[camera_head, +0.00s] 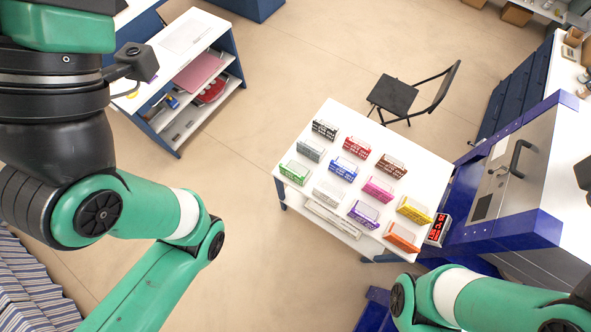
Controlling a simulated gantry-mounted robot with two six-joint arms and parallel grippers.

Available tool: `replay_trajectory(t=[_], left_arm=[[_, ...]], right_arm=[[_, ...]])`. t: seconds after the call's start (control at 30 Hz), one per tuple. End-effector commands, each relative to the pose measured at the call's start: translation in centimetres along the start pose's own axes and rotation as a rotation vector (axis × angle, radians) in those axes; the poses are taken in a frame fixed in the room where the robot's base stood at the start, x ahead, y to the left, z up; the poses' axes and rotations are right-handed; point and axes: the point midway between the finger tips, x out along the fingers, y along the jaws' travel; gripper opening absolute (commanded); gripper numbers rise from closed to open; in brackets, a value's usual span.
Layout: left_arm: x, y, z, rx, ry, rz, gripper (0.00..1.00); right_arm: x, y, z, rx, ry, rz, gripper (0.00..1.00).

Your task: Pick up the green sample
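The green sample (295,172) is a small block with a white, patterned front. It sits at the left corner of a white table (335,113), below a grey block and left of a white one. My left arm comes in from the left and runs down out of the bottom of the picture, so its gripper is not visible. My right arm shows at the bottom right, and its gripper is also out of the picture. Neither arm touches the green sample.
Several other coloured blocks stand in rows on the table, including a grey block (311,150) and a white block (328,193). A black folding chair (396,95) stands behind the table. A blue and grey kiln (515,170) stands at right. Open floor lies left of the table.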

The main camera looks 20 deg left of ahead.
Motion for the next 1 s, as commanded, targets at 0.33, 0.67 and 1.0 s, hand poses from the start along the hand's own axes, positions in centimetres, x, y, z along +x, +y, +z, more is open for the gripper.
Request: replay_trajectory(t=[0.33, 0.67, 1.0], left_arm=[[0.0, 0.0, 0.0, 0.0, 0.0, 0.0, 1.0], [0.0, -0.01, 0.0, 0.0, 0.0, 0.0, 0.66], [0.0, -0.01, 0.0, 0.0, 0.0, 0.0, 0.28]], right_arm=[[0.01, 0.0, -0.02, 0.0, 0.0, 0.0, 0.5], [0.01, 0.0, -0.01, 0.0, 0.0, 0.0, 0.5], [0.0, 0.0, -0.01, 0.0, 0.0, 0.0, 0.5]])
